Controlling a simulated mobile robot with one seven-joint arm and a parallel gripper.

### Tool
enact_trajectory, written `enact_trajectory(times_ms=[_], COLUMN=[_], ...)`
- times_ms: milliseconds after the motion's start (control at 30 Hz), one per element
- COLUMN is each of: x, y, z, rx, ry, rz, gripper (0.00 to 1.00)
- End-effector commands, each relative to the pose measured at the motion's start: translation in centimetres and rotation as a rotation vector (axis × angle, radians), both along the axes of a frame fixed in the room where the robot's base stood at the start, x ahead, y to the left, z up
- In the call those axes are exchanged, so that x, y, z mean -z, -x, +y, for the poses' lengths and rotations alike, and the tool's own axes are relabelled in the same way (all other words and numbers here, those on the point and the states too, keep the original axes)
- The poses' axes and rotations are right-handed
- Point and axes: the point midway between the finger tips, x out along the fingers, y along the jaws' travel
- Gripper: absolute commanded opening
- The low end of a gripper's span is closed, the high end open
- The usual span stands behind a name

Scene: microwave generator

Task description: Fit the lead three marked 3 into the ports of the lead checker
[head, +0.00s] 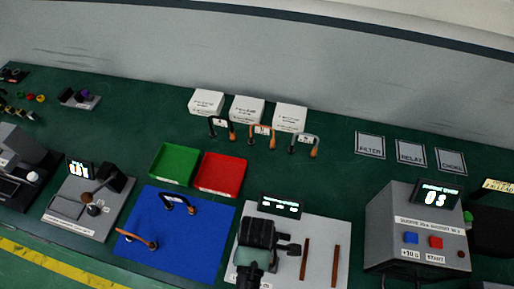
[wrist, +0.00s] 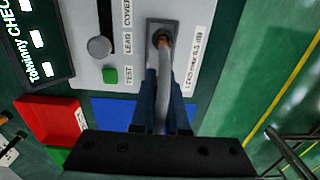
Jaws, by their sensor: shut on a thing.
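My gripper (wrist: 163,112) is shut on a grey lead (wrist: 161,90) in the wrist view. The lead runs up between the fingers, and its orange-brown end is at a dark port plate (wrist: 163,28) on the lead checker (wrist: 120,52). I cannot tell how deep that end sits, and the lead's other end is hidden. No number shows on the held lead. My arm hides much of the panel.
Several other leads stand by the white boxes (head: 247,109) or on the blue mat (head: 200,255). A red tray (head: 220,174) and a green tray (head: 174,164) lie left of the checker. A grey generator unit (head: 415,230) stands to the right. The checker has a green test button (wrist: 110,75).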

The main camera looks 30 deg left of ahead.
Motion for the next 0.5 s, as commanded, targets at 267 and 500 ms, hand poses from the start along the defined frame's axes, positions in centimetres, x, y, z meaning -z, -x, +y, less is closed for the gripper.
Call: enact_trajectory(times_ms=[267, 500], x=[1.9, 2.1], y=[-0.1, -0.1], z=[0.1, 0.0], rx=[0.000, 0.000], ry=[-0.001, -0.001], rz=[-0.003, -0.002], gripper=[0.00, 0.00])
